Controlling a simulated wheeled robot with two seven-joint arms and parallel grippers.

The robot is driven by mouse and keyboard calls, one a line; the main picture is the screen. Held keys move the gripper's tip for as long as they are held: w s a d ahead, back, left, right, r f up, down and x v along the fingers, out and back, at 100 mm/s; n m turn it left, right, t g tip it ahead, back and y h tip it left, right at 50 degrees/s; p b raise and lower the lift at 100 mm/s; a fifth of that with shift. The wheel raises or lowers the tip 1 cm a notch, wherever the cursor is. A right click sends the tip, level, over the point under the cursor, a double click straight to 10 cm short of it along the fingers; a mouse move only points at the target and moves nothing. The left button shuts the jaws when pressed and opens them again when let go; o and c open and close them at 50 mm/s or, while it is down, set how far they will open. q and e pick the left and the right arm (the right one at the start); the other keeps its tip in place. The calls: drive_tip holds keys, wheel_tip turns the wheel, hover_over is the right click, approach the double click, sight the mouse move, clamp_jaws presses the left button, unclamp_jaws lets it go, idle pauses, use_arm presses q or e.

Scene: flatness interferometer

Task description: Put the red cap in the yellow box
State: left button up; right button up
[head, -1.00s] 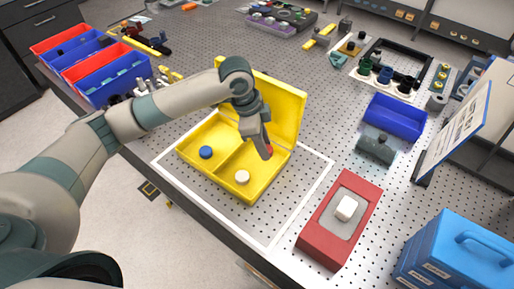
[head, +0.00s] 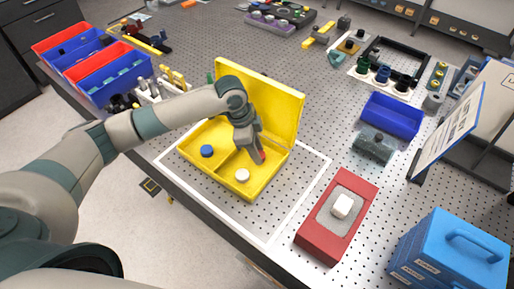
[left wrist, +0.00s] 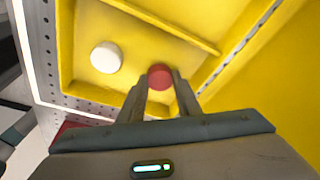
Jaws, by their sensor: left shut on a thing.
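The yellow box (head: 222,134) stands open on the perforated table, its lid raised at the back. A blue cap (head: 207,151) lies in its left compartment and a white cap (head: 242,175) in its right one. The white cap also shows in the left wrist view (left wrist: 106,57). My left gripper (head: 258,155) points down into the right compartment, shut on the red cap (left wrist: 160,77). In the head view the red cap (head: 262,157) shows at the fingertips. I cannot tell whether it touches the box floor. My right gripper is not in view.
A red block with a grey pad and white piece (head: 316,236) stands right of the box, near a blue case (head: 450,255). A blue bin (head: 392,116) is behind. Red and blue bins (head: 115,74) stand far left. The raised lid (head: 270,98) is close behind my gripper.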

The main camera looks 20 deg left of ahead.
use_arm(q)
drive_tip(key=shift+f, duration=0.3)
drive_tip(key=o, duration=1)
drive_tip(key=shift+r, duration=0.25)
drive_tip(key=shift+a+r+b, duration=0.2)
drive_tip(key=shift+r+b, duration=0.15)
drive_tip(key=shift+r, duration=0.2)
drive_tip(key=b+v, duration=0.2)
drive_tip(key=v, duration=0.8)
drive_tip(key=shift+r+b, duration=0.35)
drive_tip(key=shift+s+a, duration=0.1)
drive_tip(key=shift+a, duration=0.05)
